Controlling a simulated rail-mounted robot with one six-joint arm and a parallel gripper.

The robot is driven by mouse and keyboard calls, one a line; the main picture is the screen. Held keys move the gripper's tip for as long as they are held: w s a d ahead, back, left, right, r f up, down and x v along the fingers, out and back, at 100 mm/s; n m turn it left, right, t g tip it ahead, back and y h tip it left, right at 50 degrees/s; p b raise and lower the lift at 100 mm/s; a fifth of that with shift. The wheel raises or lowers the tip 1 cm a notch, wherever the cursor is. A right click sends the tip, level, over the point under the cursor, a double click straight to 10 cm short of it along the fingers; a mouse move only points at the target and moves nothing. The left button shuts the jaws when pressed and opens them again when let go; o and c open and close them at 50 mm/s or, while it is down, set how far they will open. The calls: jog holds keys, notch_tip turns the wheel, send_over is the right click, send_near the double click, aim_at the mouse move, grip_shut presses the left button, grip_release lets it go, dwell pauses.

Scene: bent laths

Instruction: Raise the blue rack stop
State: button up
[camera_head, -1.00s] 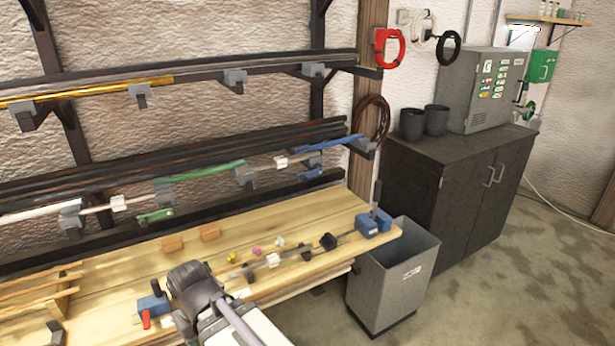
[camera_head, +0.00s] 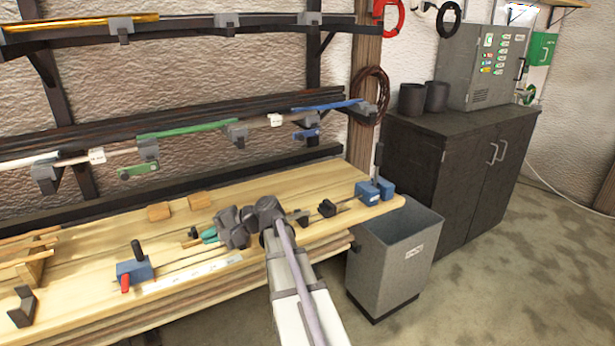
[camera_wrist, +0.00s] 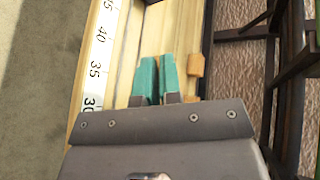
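The blue rack stop (camera_head: 306,134) is a small blue lever at the right part of the lower wall rack, below the blue lath (camera_head: 328,106). My gripper (camera_head: 209,235) is over the wooden bench, well below and left of the blue stop, and not touching it. Its teal fingers also show in the wrist view (camera_wrist: 159,78), lying close side by side, shut with nothing visible between them. The wrist view does not show the blue stop. A similar green stop (camera_head: 138,170) hangs below the green lath (camera_head: 185,130) further left on the rack.
The bench (camera_head: 95,240) carries a blue clamp block with a red handle (camera_head: 133,271), blue blocks (camera_head: 367,193), wooden blocks (camera_head: 159,211) and a black block (camera_head: 327,208). A grey bin (camera_head: 395,262) stands at its right end. A dark cabinet (camera_head: 460,185) stands behind the bin.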

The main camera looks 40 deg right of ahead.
jog(key=d+m+t+b, duration=0.1)
jog(key=d, duration=0.2)
jog(key=w+d+f+m+t, duration=0.1)
jog(key=d, duration=0.2)
jog(key=w+d+m+t+b, duration=0.1)
jog(key=d+t, duration=0.1)
jog(key=d, duration=0.1)
jog(key=shift+w+d+f+y+b, duration=0.2)
jog(key=shift+y+b, duration=0.1)
jog(key=shift+y, duration=0.1)
grip_shut()
jog(key=s+d+r+m+t+h+b, duration=0.1)
jog(key=s+d+m+t+h+b, duration=0.1)
jog(key=d, duration=0.8)
jog(key=s+d+r+m+t+h+b, duration=0.1)
jog(key=s+d+m+t+h+b, duration=0.1)
jog(key=d+m+t, duration=0.4)
jog(key=s+d+r+m+t+h+b, duration=0.2)
jog(key=s+d+m+t+b, duration=0.2)
jog(key=d, duration=1)
jog(key=shift+s+d+r+m+t+b, duration=0.1)
jog(key=shift+s+d+m+t+b, duration=0.1)
jog(key=shift+m+t+b, duration=0.15)
jog(key=shift+s+d+r+h, duration=0.15)
jog(key=shift+s+d+h, duration=0.1)
jog(key=shift+h, duration=0.15)
